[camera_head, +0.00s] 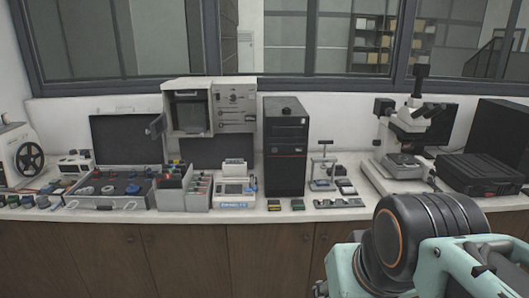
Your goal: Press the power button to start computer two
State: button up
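A black computer tower (285,155) stands upright on the bench, near the middle of the head view. Its dark front faces me, with a thin reddish line across it. I cannot make out a power button or a number label, so I cannot tell whether this is computer two. My arm's teal and black links show at the lower right, in front of the bench. My gripper is not in view. The arm is well apart from the tower in the picture.
A microscope (409,135) and a black case (478,174) stand to the right. A light grey machine (235,108), a small device with a screen (235,190) and an open case (122,190) are left. Small parts line the bench's front edge. Windows are behind.

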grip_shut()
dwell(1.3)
